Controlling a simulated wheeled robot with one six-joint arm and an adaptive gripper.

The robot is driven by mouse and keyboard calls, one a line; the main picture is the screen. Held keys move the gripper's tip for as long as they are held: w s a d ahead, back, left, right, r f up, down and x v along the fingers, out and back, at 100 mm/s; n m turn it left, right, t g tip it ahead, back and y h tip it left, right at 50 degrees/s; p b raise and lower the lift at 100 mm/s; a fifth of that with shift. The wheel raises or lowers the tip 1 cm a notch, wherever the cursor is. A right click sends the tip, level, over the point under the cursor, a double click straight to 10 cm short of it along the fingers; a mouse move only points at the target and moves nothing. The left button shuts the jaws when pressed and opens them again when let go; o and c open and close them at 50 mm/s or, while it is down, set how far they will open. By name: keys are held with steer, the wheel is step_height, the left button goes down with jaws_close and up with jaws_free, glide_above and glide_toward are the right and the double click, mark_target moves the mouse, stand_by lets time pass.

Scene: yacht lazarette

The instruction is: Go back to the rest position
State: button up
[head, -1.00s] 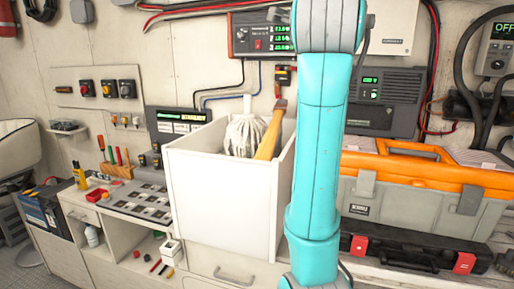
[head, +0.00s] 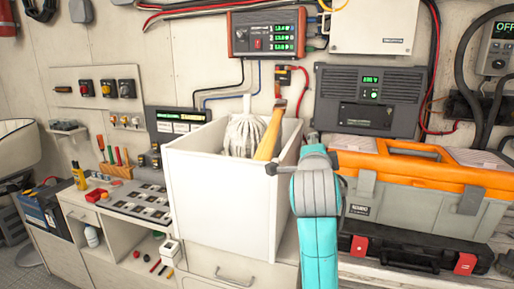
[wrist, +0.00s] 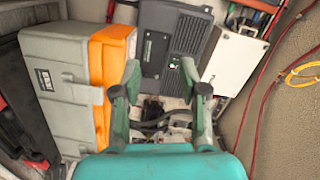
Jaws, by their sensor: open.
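My gripper (wrist: 164,98) shows in the wrist view with its two fingers spread wide apart and nothing between them. Past the fingers are the grey charger unit (wrist: 176,45) on the wall and the orange and grey toolbox (wrist: 65,85). In the head view my teal arm is folded low, just right of the white open bin (head: 222,205). The bin holds a white string mop head (head: 244,134) and a tool with an orange-yellow handle (head: 268,141), both leaning upright.
The toolbox (head: 420,192) stands right of my arm on a black case with red latches (head: 400,248). A slotted tray (head: 140,203) lies left of the bin.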

steer(key=s+f+n+y, duration=0.1)
steer(key=s+f+n, duration=0.2)
steer(key=f, duration=0.8)
steer(key=s+f+n+y, duration=0.1)
steer(key=s+f+n, duration=0.2)
steer(key=f, duration=0.8)
steer(key=s+d+f+n+g+y, duration=0.15)
steer(key=s+f+n, duration=0.35)
steer(key=s+f, duration=1.05)
steer(key=s+d+f+n, duration=0.15)
steer(key=s+f, duration=0.25)
steer(key=s, duration=0.5)
steer(key=s+f+n, duration=0.2)
steer(key=s+f, duration=0.2)
steer(key=s, duration=0.5)
steer(key=s+d+r+n+g, duration=0.1)
steer(key=s+r+n, duration=0.2)
steer(key=s, duration=1.7)
steer(key=shift+s+r, duration=0.25)
steer(key=shift+r, duration=0.45)
steer(key=shift+d+y, duration=0.1)
steer(key=shift+y, duration=0.15)
